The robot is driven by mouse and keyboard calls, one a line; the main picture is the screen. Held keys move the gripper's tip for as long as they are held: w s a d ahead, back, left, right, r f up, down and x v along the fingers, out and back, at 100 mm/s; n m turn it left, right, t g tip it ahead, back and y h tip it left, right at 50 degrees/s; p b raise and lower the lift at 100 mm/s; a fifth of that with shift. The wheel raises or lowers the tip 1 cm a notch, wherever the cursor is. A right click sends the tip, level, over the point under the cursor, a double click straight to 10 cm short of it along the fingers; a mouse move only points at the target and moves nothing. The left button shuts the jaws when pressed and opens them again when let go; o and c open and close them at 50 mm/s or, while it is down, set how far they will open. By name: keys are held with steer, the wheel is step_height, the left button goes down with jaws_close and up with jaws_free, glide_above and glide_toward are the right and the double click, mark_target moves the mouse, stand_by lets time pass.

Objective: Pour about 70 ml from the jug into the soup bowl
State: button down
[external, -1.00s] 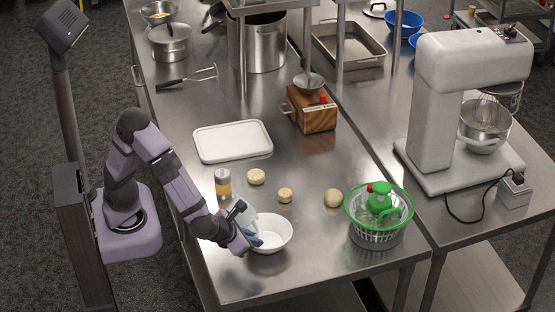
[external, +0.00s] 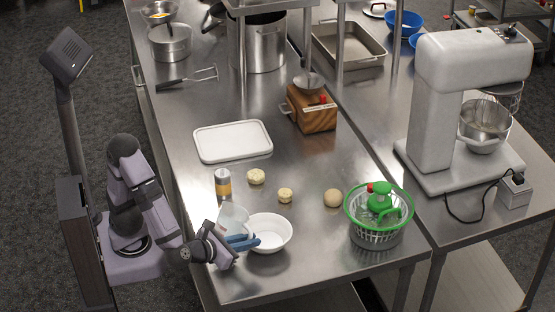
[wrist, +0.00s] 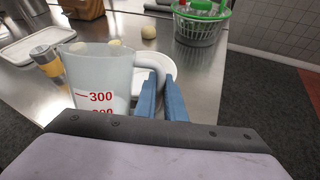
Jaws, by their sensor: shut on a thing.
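The translucent jug (wrist: 95,72) with red 300 marking stands roughly upright in the wrist view. In the external view the jug (external: 232,218) is just left of the white soup bowl (external: 277,246). My gripper (external: 245,241) has its blue fingers shut on the jug's handle; the fingers also show in the wrist view (wrist: 161,98). The bowl (wrist: 183,80) is partly hidden behind the handle and fingers in the wrist view. I cannot tell the liquid level in the jug or in the bowl. Whether the jug's base touches the table is unclear.
A shaker with a yellow band (external: 222,184) stands close behind the jug. Dough pieces (external: 285,195) lie behind the bowl. A green salad spinner (external: 378,222) stands to the right. A white board (external: 232,141) lies further back. The table's front edge is near.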

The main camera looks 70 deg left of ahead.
steer(key=shift+s+f+n+t+y+b, duration=0.15)
steer(key=shift+s+f+t+b, duration=0.35)
steer(key=shift+b, duration=0.85)
steer(key=shift+s+f+n+t+y+b, duration=0.2)
steer(key=shift+f+t+b, duration=0.5)
steer(key=shift+b, duration=0.65)
steer(key=shift+s+a+r+n+t+y+b, duration=0.1)
steer(key=shift+s+n+t+y+b, duration=0.15)
steer(key=shift+s+t+b, duration=0.5)
steer(key=shift+w+r+b, duration=0.1)
steer(key=shift+w+b, duration=0.1)
steer(key=shift+b, duration=0.25)
